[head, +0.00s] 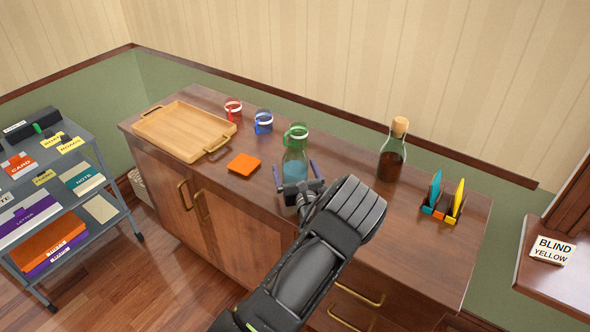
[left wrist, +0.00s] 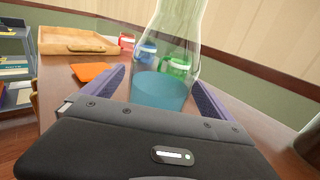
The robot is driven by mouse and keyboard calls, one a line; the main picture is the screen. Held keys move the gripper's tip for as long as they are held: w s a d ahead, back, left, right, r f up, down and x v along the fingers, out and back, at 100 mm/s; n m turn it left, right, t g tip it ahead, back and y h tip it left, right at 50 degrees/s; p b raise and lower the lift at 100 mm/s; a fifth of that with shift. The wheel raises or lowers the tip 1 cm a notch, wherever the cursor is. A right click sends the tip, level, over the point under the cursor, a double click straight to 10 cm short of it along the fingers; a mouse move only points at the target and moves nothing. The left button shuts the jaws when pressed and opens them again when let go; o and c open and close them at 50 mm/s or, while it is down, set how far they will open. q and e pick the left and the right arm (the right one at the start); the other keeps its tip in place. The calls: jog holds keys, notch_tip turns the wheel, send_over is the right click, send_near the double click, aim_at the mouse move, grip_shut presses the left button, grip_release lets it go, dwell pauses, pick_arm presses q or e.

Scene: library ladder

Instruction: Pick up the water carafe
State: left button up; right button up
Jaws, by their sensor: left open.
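The water carafe (head: 293,168) is clear glass with blue water in its lower part. It stands upright on the wooden cabinet top (head: 340,205). My left gripper (head: 296,174) is open, with one purple finger on each side of the carafe. In the left wrist view, the carafe (left wrist: 162,88) rises between the open fingers (left wrist: 155,95), its top cut off by the frame edge. I cannot tell whether either finger touches the glass. The palm hides the carafe's base. My right gripper is not in view.
A green mug (head: 298,131) stands just behind the carafe, with blue (head: 263,123) and red (head: 233,110) mugs farther left. An orange coaster (head: 244,165) and a wooden tray (head: 185,131) lie left. A corked dark bottle (head: 391,163) and a colourful rack (head: 442,207) stand right.

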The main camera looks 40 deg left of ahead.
aim_at(297, 147)
pick_arm(q)
jog(key=c, duration=2.1)
jog(key=shift+r, duration=0.15)
grip_shut()
jog(key=shift+w+r, duration=0.1)
notch_tip(297, 147, up, 10)
jog(key=shift+f+b, duration=0.1)
jog(key=shift+b, duration=0.35)
